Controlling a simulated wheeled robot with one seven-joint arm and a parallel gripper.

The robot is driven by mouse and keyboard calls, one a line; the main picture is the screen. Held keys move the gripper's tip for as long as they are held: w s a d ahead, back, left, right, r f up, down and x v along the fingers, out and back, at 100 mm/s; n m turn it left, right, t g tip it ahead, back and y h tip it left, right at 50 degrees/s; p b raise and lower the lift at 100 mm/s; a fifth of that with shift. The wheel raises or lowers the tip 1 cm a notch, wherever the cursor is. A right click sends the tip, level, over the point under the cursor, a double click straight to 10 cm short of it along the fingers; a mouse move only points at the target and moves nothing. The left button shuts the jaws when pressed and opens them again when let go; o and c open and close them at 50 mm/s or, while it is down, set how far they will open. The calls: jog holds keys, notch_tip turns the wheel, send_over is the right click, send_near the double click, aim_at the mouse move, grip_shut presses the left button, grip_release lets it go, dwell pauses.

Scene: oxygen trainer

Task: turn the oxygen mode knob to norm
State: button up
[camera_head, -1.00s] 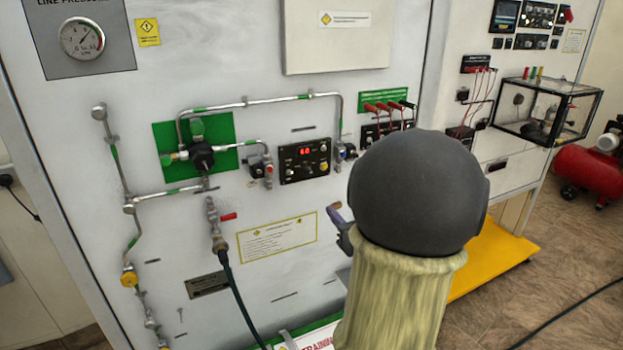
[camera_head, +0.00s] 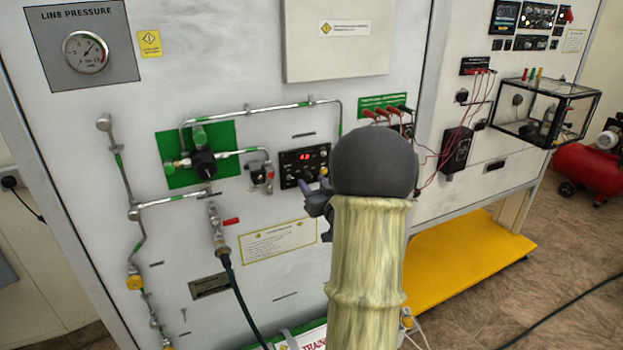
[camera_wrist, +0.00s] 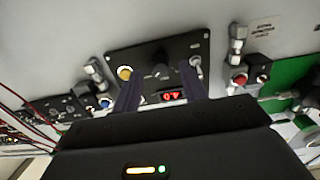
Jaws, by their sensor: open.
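The black control panel (camera_head: 290,160) with a red display is on the upright white trainer board. In the wrist view the panel (camera_wrist: 185,50) appears upside down, with a dark knob (camera_wrist: 160,68) in its middle, a yellow button (camera_wrist: 124,73) and a pale one. Its lettering is too small to read, so I cannot tell the mode or the knob's setting. My gripper (camera_head: 312,194) is close to the panel's lower right. In the wrist view my gripper (camera_wrist: 160,82) is open, its two fingers on either side of the dark knob; contact cannot be told.
A green plate (camera_head: 175,178) with a valve and steel pipes is left of the panel. A red-handled valve (camera_head: 229,222) is below it. Red leads (camera_head: 385,115) plug in at the upper right. A yellow base (camera_head: 455,265) sticks out low on the right.

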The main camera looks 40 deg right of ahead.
jog(key=shift+x, duration=0.8)
grip_shut()
